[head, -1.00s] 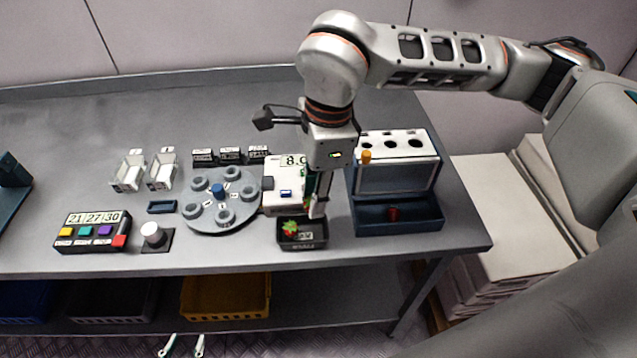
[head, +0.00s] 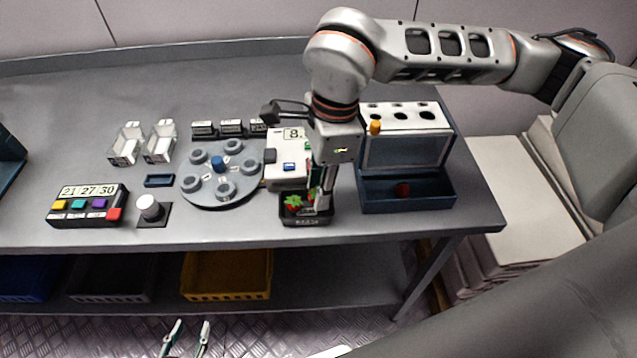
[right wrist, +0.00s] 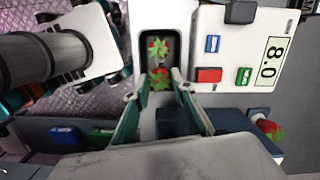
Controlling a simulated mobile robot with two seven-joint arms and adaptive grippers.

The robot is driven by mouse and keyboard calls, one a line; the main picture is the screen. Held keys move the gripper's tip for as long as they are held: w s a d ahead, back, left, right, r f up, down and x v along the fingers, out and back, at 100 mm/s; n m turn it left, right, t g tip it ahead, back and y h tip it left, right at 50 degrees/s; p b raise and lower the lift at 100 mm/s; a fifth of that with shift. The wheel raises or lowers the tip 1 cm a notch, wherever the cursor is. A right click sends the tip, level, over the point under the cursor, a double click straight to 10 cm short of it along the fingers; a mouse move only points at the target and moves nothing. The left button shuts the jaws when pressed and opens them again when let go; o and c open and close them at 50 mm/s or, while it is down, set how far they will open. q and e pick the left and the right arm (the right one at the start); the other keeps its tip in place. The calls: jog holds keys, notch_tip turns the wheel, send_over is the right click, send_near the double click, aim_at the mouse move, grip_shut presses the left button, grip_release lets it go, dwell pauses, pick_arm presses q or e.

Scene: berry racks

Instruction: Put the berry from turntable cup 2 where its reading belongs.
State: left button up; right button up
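The grey turntable (head: 219,198) has several ring-shaped cups around a blue hub, and I see no berry in them. My right gripper (head: 318,207) points down into the small black tray (head: 307,221). The right wrist view shows a far berry (right wrist: 159,47) and a near berry (right wrist: 160,77), the near one between the spread fingertips (right wrist: 158,84). My left gripper (head: 187,338) is open and empty, low in front of the table.
A blue bin (head: 408,204) with a red berry (head: 403,190) stands right of the tray, under a white-topped rack (head: 407,116). Left are two white boxes (head: 126,145), a button panel (head: 88,207) and a knob (head: 150,208). Yellow crate (head: 227,275) is below.

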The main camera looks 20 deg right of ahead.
jog(key=o, duration=0.7)
jog(key=shift+r, duration=0.15)
jog(key=shift+r+p, duration=0.8)
jog(key=shift+r, duration=0.6)
jog(key=shift+r+p, duration=0.6)
jog(key=shift+r, duration=0.9)
